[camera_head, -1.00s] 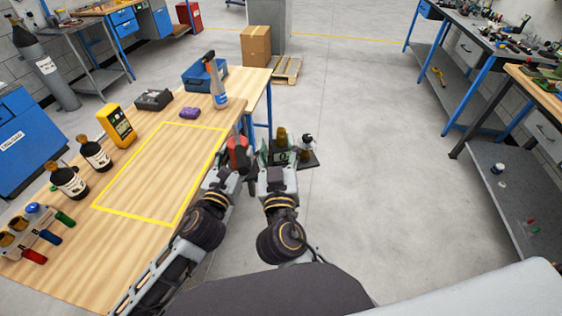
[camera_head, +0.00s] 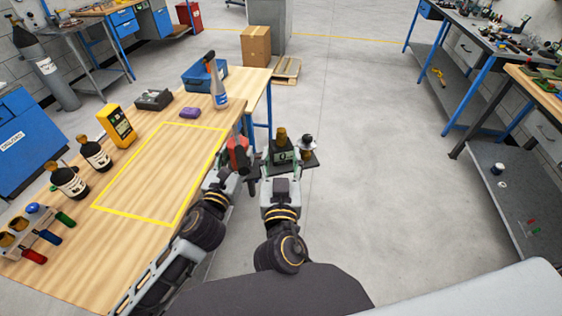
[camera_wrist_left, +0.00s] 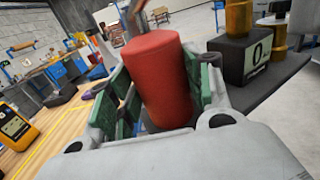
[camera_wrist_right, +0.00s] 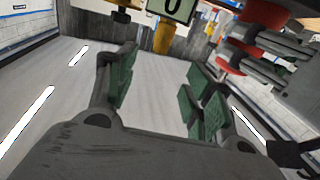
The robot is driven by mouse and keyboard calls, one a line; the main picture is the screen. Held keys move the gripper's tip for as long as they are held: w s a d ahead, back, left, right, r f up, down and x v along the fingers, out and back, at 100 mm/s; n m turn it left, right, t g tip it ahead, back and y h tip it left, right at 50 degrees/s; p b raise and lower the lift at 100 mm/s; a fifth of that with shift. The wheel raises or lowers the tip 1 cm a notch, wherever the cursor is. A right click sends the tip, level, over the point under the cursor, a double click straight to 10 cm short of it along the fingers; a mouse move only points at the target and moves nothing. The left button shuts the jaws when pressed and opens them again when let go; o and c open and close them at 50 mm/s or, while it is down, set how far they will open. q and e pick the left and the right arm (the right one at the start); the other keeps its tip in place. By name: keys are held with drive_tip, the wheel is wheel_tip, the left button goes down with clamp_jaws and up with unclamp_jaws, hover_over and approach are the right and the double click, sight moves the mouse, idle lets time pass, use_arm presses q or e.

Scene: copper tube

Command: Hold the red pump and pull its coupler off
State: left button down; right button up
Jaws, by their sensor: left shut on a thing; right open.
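The red pump (camera_head: 238,150) is held upright but tilted beyond the table's right edge. In the left wrist view the red cylinder (camera_wrist_left: 160,80) stands between the green pads of my left gripper (camera_wrist_left: 160,95), which is shut on it. Red parts of it (camera_wrist_right: 265,14) show at the upper right of the right wrist view, partly covered by the left fingers. I cannot make out the coupler.
A dark device with a "0" display (camera_head: 284,155) and brass parts stands on a dark plate beyond my right gripper. The wooden table (camera_head: 150,235) with a yellow outline is at left, holding bottles (camera_head: 96,153), a yellow meter (camera_head: 117,124) and a spray bottle (camera_head: 217,85).

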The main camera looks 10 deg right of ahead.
sight(281, 129)
drive_tip(key=shift+w+d, duration=0.35)
drive_tip(key=shift+w, duration=1.55)
drive_tip(key=shift+w+d, duration=0.4)
drive_tip(key=shift+w, duration=1.5)
drive_tip(key=shift+w+d, duration=0.35)
drive_tip(key=shift+w, duration=1.55)
clamp_jaws()
drive_tip(key=shift+r, duration=1.2)
drive_tip(key=shift+r, duration=1.95)
